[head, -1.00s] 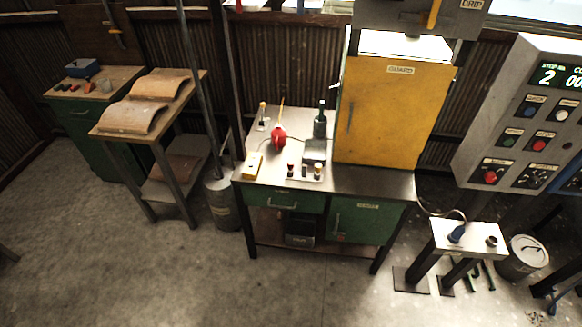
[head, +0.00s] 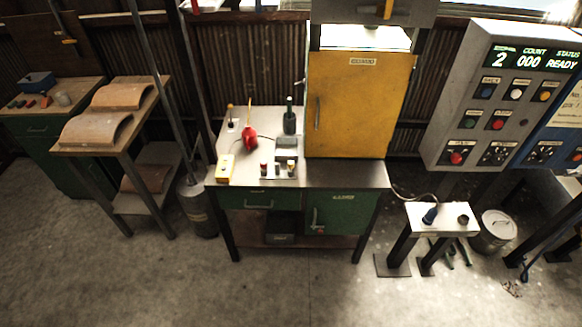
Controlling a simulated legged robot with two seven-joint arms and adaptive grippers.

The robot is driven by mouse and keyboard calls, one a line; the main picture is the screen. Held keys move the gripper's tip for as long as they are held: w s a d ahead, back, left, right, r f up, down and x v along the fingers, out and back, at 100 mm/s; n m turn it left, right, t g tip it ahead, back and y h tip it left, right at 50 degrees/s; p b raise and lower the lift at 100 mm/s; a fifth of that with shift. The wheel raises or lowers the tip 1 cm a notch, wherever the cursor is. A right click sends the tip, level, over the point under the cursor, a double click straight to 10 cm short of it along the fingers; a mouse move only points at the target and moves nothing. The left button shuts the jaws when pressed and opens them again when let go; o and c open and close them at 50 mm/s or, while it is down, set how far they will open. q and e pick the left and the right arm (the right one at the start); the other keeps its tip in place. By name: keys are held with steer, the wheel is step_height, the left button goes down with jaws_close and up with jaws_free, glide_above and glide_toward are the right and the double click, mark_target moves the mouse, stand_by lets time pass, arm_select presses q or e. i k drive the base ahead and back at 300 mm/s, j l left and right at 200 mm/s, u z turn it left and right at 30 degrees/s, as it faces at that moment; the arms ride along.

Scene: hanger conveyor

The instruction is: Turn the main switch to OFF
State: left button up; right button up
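A grey control panel (head: 440,120) stands at the right of the head view. Its display (head: 533,60) reads "2", "000" and "READY" under labels that include "COUNT" and "STATUS". Below are several coloured buttons, a red mushroom button (head: 456,158) at lower left and dark round dials (head: 495,153) at the bottom. A blue cabinet (head: 548,148) at the right edge carries a pale label sheet (head: 572,108) and a red button (head: 576,156). I cannot tell which control is the main switch, nor read its position. Neither of my grippers is in view.
A green workbench (head: 262,199) with a yellow guard door (head: 358,105) stands in the middle. A rack (head: 116,150) with curved pieces is at left. The front floor is clear.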

mark_target(456, 158)
steer(key=z, duration=1.25)
